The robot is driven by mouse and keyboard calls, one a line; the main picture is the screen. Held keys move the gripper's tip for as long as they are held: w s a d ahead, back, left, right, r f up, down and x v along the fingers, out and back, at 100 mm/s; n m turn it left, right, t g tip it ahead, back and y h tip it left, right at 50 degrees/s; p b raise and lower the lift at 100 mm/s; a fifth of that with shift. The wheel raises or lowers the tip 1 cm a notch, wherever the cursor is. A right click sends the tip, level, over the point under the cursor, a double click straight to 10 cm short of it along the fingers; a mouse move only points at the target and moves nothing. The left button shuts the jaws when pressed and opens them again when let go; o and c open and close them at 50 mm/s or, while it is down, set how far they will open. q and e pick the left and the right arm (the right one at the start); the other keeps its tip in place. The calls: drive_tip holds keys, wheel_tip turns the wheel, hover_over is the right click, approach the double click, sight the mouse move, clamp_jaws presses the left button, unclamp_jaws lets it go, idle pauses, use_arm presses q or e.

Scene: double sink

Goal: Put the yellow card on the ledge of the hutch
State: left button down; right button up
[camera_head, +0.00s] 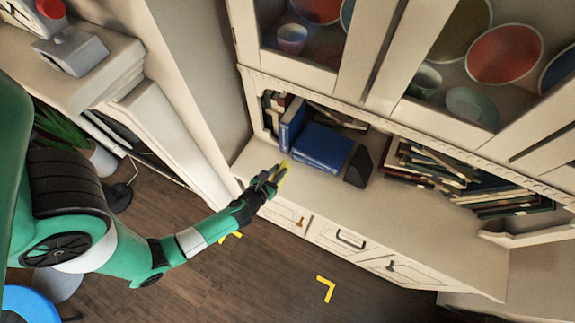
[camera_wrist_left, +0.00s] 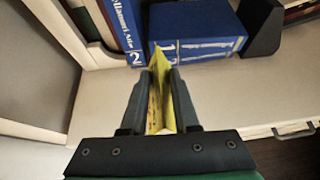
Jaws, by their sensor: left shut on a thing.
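My left gripper (camera_head: 270,183) is shut on the yellow card (camera_head: 282,172). It holds the card over the left part of the hutch's ledge (camera_head: 420,217), in front of the blue books. In the left wrist view the card (camera_wrist_left: 160,85) stands on edge between the two fingers of the left gripper (camera_wrist_left: 162,80), its tip pointing at the books. I cannot tell whether the card touches the ledge (camera_wrist_left: 220,95). The hutch (camera_head: 300,80) has glass doors above and drawers below. My right gripper is not in view.
A blue book (camera_head: 322,148) lies on the ledge beside an upright blue book (camera_head: 291,122). A black bookend (camera_head: 358,167) stands to their right, then several stacked books (camera_head: 430,165). The ledge's front middle and right are clear. A cabinet (camera_head: 165,125) stands to the left.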

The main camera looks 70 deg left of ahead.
use_arm(q)
drive_tip(key=w+f, duration=0.1)
drive_tip(key=w+a+f+b, duration=0.1)
drive_tip(key=f, duration=0.1)
drive_tip(key=w+a+f+b, duration=0.1)
drive_tip(key=f, duration=0.1)
drive_tip(key=shift+a, duration=0.1)
drive_tip(key=shift+w, duration=0.1)
drive_tip(key=f+b, duration=0.4)
drive_tip(key=shift+w+a, duration=0.3)
drive_tip(key=shift+w, duration=0.05)
drive_tip(key=shift+s+f, duration=0.1)
drive_tip(key=shift+f, duration=0.05)
drive_tip(key=c, duration=0.6)
unclamp_jaws()
drive_tip(key=shift+d+r, duration=0.1)
drive_tip(key=shift+r, duration=0.1)
drive_tip(key=p+v, duration=0.2)
drive_tip(key=v, duration=1)
drive_tip(key=shift+p, duration=0.4)
